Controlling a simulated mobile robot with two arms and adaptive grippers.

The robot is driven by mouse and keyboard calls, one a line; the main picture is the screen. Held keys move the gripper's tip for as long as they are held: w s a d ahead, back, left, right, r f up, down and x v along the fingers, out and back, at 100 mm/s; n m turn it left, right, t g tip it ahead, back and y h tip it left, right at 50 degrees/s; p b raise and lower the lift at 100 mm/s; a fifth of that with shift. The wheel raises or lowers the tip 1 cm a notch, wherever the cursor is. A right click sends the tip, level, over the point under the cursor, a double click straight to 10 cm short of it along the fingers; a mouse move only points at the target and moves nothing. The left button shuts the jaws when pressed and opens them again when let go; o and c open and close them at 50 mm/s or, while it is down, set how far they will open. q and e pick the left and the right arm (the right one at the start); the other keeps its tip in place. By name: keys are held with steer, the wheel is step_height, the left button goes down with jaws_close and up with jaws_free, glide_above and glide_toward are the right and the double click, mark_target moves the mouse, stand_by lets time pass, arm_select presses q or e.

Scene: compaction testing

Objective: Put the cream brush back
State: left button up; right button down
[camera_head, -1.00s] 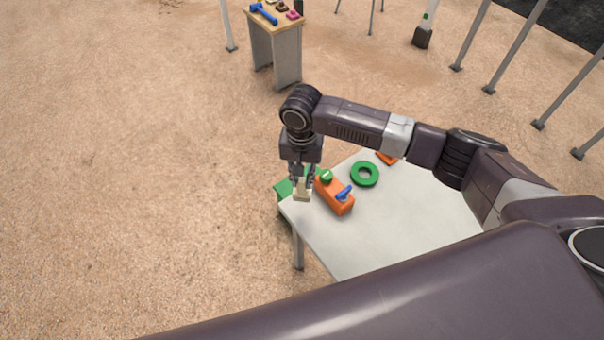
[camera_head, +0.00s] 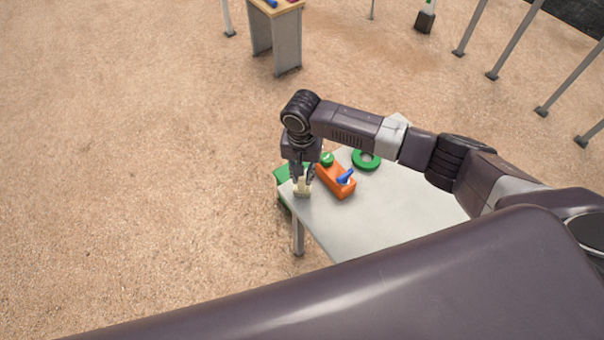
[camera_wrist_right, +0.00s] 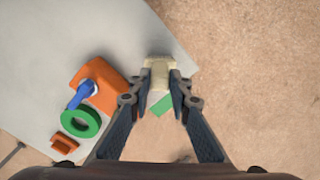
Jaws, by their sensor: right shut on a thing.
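The cream brush (camera_head: 302,189) is between the fingers of my right gripper (camera_head: 303,178), at the left corner of the grey-white table (camera_head: 395,215). In the right wrist view the cream brush (camera_wrist_right: 159,64) sits between the fingertips of my right gripper (camera_wrist_right: 161,75), which is shut on it. Its wide end points away from the gripper, over the table's edge area. I cannot tell whether the brush touches the tabletop. My left gripper is not in view.
An orange block (camera_head: 334,181) with a blue-handled piece (camera_head: 346,176) lies just right of the brush. A green ring (camera_head: 366,159) lies behind it. A green object (camera_head: 284,176) shows beside the table's corner. A second table (camera_head: 275,40) stands far back. The table's front is clear.

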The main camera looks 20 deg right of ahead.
steer(key=shift+f, duration=0.35)
stand_by(0.3)
steer(key=c, duration=2.2)
jaws_free()
steer(key=shift+o, duration=0.8)
steer(key=o, duration=0.5)
steer(key=shift+c, duration=0.2)
steer(key=c, duration=0.4)
steer(key=shift+o, duration=0.2)
step_height(320, 180, up, 8)
steer(key=p, duration=0.9)
steer(key=shift+r, duration=0.1)
